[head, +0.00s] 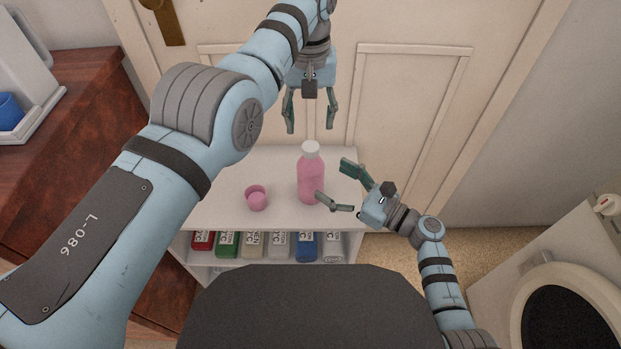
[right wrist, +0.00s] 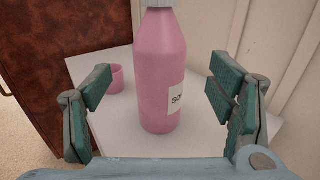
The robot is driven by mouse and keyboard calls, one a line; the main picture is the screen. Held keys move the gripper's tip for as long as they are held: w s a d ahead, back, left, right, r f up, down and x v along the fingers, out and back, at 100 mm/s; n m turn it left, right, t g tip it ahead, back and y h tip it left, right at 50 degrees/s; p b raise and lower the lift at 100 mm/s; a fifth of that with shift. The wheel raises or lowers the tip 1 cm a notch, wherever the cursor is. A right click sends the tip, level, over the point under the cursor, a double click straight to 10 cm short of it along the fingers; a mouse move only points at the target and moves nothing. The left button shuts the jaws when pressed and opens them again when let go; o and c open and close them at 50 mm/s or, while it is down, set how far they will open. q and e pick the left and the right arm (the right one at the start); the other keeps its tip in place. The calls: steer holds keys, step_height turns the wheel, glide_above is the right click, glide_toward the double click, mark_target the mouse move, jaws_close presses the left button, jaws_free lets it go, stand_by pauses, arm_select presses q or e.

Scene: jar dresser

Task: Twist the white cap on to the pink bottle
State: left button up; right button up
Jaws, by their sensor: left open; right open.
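The pink bottle (head: 311,179) stands upright on top of the small white shelf unit (head: 225,185). The white cap (head: 311,149) sits on the bottle's mouth; whether it is tight I cannot tell. My left gripper (head: 311,130) is open and empty, pointing down above and behind the cap. My right gripper (head: 331,184) is open at the bottle's right side, its fingers spread towards the bottle without visible contact. In the right wrist view the bottle (right wrist: 160,75) stands between and beyond the open fingers (right wrist: 160,112), with part of a label showing; the cap (right wrist: 160,3) is mostly cut off at the top.
A small pink cup (head: 257,199) stands left of the bottle and also shows in the right wrist view (right wrist: 116,78). Several coloured labelled bottles (head: 265,244) fill the shelf below. A door (head: 410,110) rises close behind.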

steer(key=v, duration=0.5)
steer(key=shift+d, duration=0.1)
